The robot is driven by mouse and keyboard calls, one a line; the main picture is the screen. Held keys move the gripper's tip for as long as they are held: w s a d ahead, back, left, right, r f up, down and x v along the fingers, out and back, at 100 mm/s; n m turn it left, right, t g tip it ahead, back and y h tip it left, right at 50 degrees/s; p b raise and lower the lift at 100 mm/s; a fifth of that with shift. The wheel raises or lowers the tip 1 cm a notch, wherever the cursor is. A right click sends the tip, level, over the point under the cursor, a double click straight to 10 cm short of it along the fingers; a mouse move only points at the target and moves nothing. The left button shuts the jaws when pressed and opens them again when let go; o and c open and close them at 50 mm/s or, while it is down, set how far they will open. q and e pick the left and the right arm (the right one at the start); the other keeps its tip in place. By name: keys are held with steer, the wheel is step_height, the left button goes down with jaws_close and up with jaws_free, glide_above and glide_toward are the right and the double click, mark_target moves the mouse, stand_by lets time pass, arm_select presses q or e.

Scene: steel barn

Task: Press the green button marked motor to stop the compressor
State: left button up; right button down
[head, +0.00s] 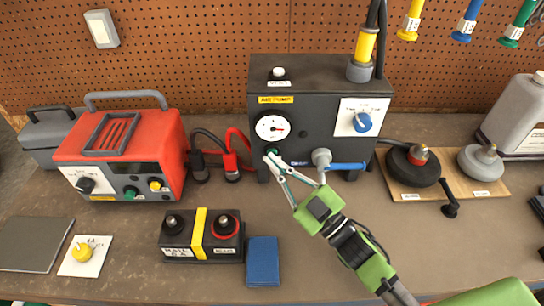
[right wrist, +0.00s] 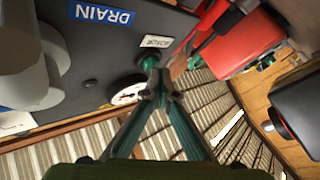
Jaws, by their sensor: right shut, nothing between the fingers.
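The compressor (head: 310,100) is a black box labelled AIR PUMP, with a round gauge on its front. Its green button (head: 272,152) sits low on the front, below the gauge, partly covered by my right gripper. My right gripper (head: 269,158) is shut and empty, its fingertips at the button. The right wrist view shows the fingertips (right wrist: 161,84) close to the green button (right wrist: 148,62), beside a small white label (right wrist: 157,41) too small to read surely. Whether they touch or press it I cannot tell. My left gripper is not in view.
A grey valve fitting (head: 321,158) with a blue lever (head: 347,167) stands right of my fingers. Red and black clamps (head: 231,165) and a red charger (head: 125,150) are at the left. A battery (head: 202,238) and a blue cloth (head: 263,262) lie in front.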

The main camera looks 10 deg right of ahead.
steer(key=shift+s, duration=0.1)
steer(key=shift+s+a+p, duration=0.25)
steer(key=shift+s+p, duration=0.05)
steer(key=shift+s, duration=0.8)
steer(key=s+a+p, duration=0.1)
steer(key=s, duration=0.5)
steer(key=shift+w+a, duration=0.1)
